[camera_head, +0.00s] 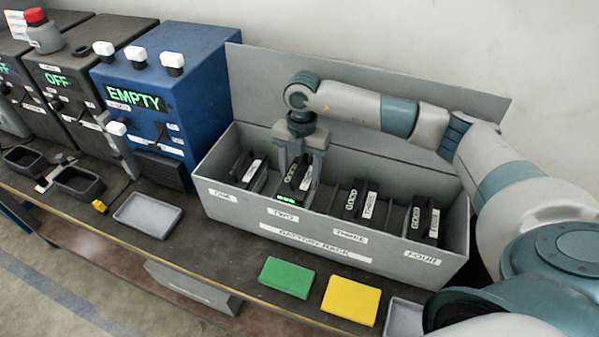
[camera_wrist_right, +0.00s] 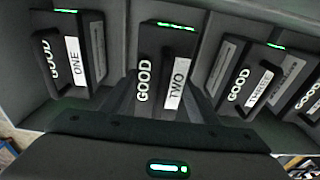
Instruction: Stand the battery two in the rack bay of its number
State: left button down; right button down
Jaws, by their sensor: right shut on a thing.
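The battery rack (camera_head: 330,235) is a grey box with bays labelled one to four along its front. Battery two (camera_head: 291,184) is upright in the bay above the label "TWO". In the right wrist view battery two (camera_wrist_right: 165,75) shows the words "GOOD" and "TWO". My right gripper (camera_head: 300,165) comes from above and is shut on battery two, with a finger on each side. Battery two's lower end is hidden by the rack's front wall, so I cannot tell if it touches the bay floor. My left gripper is not in view.
Battery one (camera_wrist_right: 75,55), battery three (camera_head: 362,200) and battery four (camera_head: 424,221) stand in their bays. A blue machine (camera_head: 200,60) reading "EMPTY" stands left of the rack. A grey tray (camera_head: 147,214), a green pad (camera_head: 286,277) and a yellow pad (camera_head: 350,300) lie in front.

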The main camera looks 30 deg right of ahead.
aim_at(299, 175)
notch_tip(299, 175, down, 2)
jog(key=shift+p, duration=0.55)
jog(key=shift+w+f, duration=0.1)
jog(key=shift+f, duration=0.45)
jog(key=c, duration=0.7)
grip_release()
jog(key=shift+f, duration=0.2)
jog(key=shift+s, duration=0.2)
jog(key=shift+r, duration=0.1)
jog(key=shift+w+r, duration=0.1)
jog(key=shift+r, duration=0.25)
jog(key=r+b, duration=0.1)
jog(key=r, duration=0.2)
jog(key=r+b, duration=0.2)
jog(key=r, duration=0.1)
jog(key=r+b, duration=0.1)
jog(key=r, duration=0.3)
jog(key=shift+w+d+b, duration=0.35)
jog(key=shift+b, duration=0.05)
jog(key=shift+r, duration=0.6)
